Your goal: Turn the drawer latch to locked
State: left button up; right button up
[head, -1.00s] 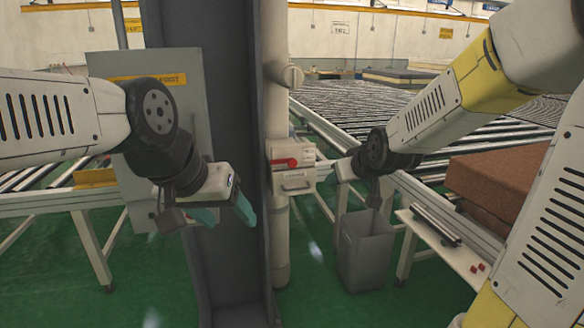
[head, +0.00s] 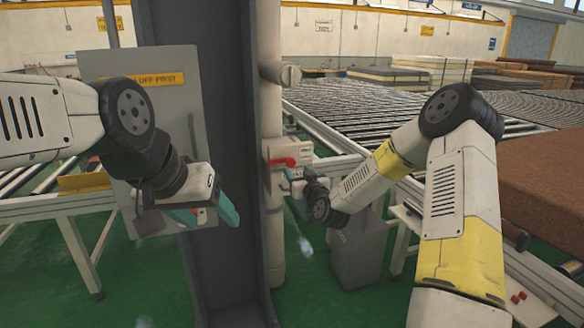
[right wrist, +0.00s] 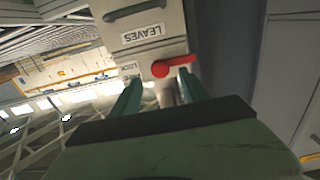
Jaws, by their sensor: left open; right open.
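A small pale drawer box (head: 273,150) is fixed to the upright pipe, with a red latch (head: 284,162) on its front. In the right wrist view the box (right wrist: 168,22) carries a "LEAVES" label, and a "LOCK" label (right wrist: 130,69) is left of the red latch (right wrist: 174,65). The latch handle lies sideways there, pointing right. My right gripper (head: 288,178) is open, close to the box. Its teal fingers (right wrist: 158,88) point at the latch; I cannot tell whether they touch it. My left gripper (head: 207,215) is open and empty before the dark column.
The dark steel column (head: 215,130) stands just left of the pipe (head: 272,235). A grey panel (head: 170,110) is behind my left arm. A grey bin (head: 358,255) stands below my right arm. Roller conveyors (head: 350,105) and a brown mattress (head: 545,190) are at the right.

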aim_at(291, 164)
jog(key=x, duration=0.5)
jog(key=shift+w, duration=0.1)
grip_shut()
dwell(1.3)
